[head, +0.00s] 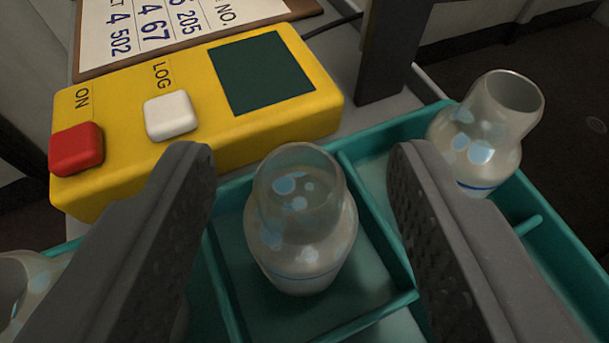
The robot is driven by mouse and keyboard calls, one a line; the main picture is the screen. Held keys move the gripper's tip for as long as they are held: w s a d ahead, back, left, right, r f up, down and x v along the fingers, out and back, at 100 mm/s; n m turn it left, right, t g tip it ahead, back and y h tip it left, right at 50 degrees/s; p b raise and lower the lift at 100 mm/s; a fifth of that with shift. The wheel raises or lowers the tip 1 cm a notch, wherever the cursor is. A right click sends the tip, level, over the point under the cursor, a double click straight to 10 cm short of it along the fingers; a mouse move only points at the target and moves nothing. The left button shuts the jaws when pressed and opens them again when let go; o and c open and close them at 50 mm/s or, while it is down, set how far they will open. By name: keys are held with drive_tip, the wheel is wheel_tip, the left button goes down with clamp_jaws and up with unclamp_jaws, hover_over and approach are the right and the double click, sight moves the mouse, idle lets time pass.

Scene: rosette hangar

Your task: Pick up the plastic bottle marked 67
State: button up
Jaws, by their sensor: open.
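A clear plastic bottle (300,225) with pale blue spots and a thin blue line stands upright in a compartment of the teal tray (385,290). My gripper (298,165) is open, with one dark finger on each side of this bottle and gaps between. A second similar bottle (483,135) is at the right, beyond the right finger. A third bottle (22,285) is at the lower left, cut by the frame and partly behind the left finger. No number is legible on any bottle, so I cannot tell which is marked 67.
A yellow device (215,70) with a red ON button (76,149), a white LOG button (170,115) and a dark screen (262,74) sits behind the tray. A clipboard sheet (150,30) lists numbers, including 67. A dark post (394,50) rises behind the tray.

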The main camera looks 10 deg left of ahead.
drive_tip(key=shift+x, duration=1)
clamp_jaws()
drive_tip(key=shift+r, duration=0.1)
